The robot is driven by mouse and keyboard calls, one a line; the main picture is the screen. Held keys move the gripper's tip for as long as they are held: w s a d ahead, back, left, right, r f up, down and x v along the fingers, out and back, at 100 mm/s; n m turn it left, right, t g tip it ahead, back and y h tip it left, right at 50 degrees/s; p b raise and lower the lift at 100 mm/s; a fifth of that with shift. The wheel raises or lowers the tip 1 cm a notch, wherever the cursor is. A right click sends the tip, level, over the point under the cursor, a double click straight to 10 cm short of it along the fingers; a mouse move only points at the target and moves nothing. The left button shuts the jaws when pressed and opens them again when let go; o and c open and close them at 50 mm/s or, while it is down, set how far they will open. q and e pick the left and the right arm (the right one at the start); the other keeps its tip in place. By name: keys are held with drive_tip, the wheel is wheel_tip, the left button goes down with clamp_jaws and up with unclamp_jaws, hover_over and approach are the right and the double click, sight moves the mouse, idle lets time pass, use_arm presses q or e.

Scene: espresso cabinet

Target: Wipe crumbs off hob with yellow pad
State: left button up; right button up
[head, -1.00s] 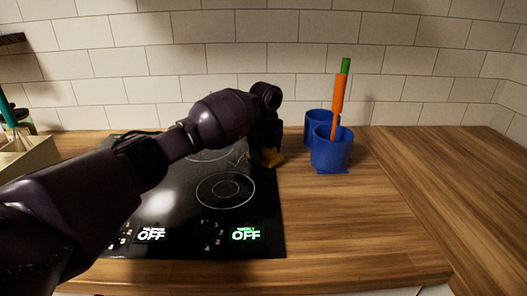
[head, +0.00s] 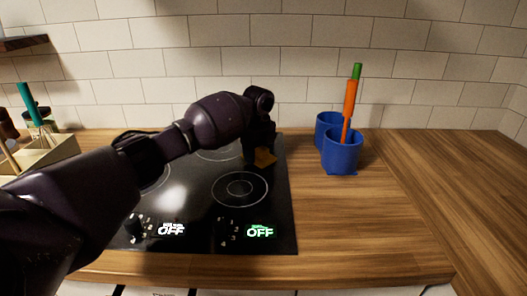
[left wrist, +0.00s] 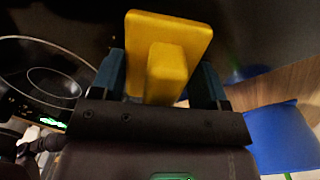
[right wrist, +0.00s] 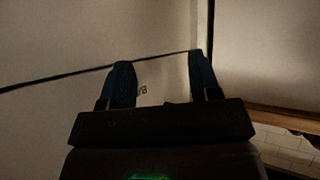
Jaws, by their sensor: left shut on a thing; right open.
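The black glass hob (head: 205,215) is set in the wooden counter, with ring markings and OFF displays along its front. My left gripper (head: 258,145) is over the hob's back right part, shut on the yellow pad (head: 265,158). In the left wrist view the pad (left wrist: 168,45) sits by its raised grip between both fingers (left wrist: 165,80), its flat plate facing away. Whether it touches the glass I cannot tell. I make out no crumbs; my left arm hides much of the hob's left side. My right gripper (right wrist: 160,80) is open and empty before pale panels.
Two joined blue cups (head: 342,155) stand right of the hob, one holding an orange and green stick (head: 350,100). A box with utensils (head: 45,155) is at the far left. A tiled wall (head: 300,60) closes the back. The counter (head: 370,225) at right is clear.

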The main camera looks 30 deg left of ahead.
sight(242, 159)
use_arm(q)
drive_tip(key=shift+s+a+r, duration=0.1)
drive_tip(key=shift+s+a, duration=0.2)
drive_tip(key=shift+a, duration=0.25)
drive_tip(key=shift+s+a, duration=0.15)
drive_tip(key=shift+s+a+f+p, duration=0.1)
drive_tip(key=shift+s+a+p, duration=0.25)
drive_tip(key=shift+a, duration=0.2)
drive_tip(key=shift+s+a+f+p, duration=0.1)
drive_tip(key=shift+s+a+p, duration=0.25)
drive_tip(key=shift+a, duration=0.2)
drive_tip(key=shift+s+a+f, duration=0.1)
drive_tip(key=shift+s+a, duration=0.1)
drive_tip(key=shift+a, duration=0.1)
drive_tip(key=shift+a+f, duration=0.15)
